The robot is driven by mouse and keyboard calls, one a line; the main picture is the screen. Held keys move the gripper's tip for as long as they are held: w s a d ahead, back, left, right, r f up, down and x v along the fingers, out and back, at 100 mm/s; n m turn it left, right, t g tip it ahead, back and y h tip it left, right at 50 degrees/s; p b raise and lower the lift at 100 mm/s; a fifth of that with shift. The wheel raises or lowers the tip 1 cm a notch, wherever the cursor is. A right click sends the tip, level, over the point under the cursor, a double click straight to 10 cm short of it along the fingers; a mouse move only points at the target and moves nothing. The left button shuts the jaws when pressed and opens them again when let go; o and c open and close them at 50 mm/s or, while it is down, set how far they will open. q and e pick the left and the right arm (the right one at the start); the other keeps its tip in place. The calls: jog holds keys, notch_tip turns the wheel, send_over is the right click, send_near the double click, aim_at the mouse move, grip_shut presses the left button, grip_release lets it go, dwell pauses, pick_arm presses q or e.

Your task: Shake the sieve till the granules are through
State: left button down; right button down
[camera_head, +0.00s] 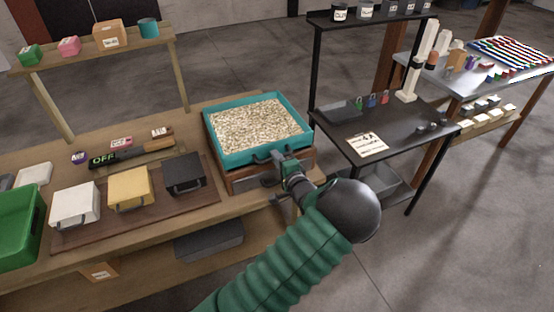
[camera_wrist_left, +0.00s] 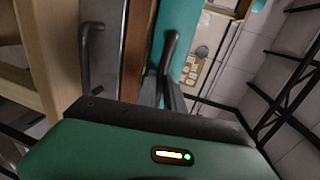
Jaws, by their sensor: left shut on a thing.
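The sieve is a teal square tray (camera_head: 216,151) full of pale granules (camera_head: 258,125). It sits on a wooden box (camera_head: 233,180) at the right end of the wooden bench. My left gripper (camera_head: 283,161) is at the near side of the sieve, shut on its dark handle (camera_head: 262,157). In the left wrist view the gripper fingers (camera_wrist_left: 163,92) are at the handle (camera_wrist_left: 171,48), beside the teal sieve wall (camera_wrist_left: 187,40). What lies under the granules is hidden. My right gripper is not in view.
White (camera_head: 75,204), yellow (camera_head: 129,188) and black (camera_head: 184,174) boxes stand on a brown mat left of the sieve. A green bin (camera_head: 20,228) is at far left. A dark table (camera_head: 400,130) stands to the right.

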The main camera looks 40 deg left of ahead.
aim_at(269, 147)
pick_arm(q)
jog(key=shift+s+f, duration=0.25)
jog(key=shift+f, duration=0.1)
jog(key=shift+a+r, duration=0.1)
jog(key=shift+a, duration=0.25)
jog(key=p+x, duration=0.1)
jog(key=x, duration=0.1)
jog(key=r+x, duration=0.1)
jog(key=x, duration=0.2)
jog(key=shift+w+a+p, duration=0.15)
jog(key=shift+a+p, duration=0.1)
jog(key=shift+p, duration=0.1)
jog(key=shift+r, duration=0.1)
jog(key=c, duration=1.9)
grip_release()
jog(key=shift+o, duration=0.8)
jog(key=shift+w+a, duration=0.15)
jog(key=shift+a, duration=0.25)
jog(key=shift+d, duration=0.1)
jog(key=shift+w+d, duration=0.15)
jog(key=shift+w, duration=0.05)
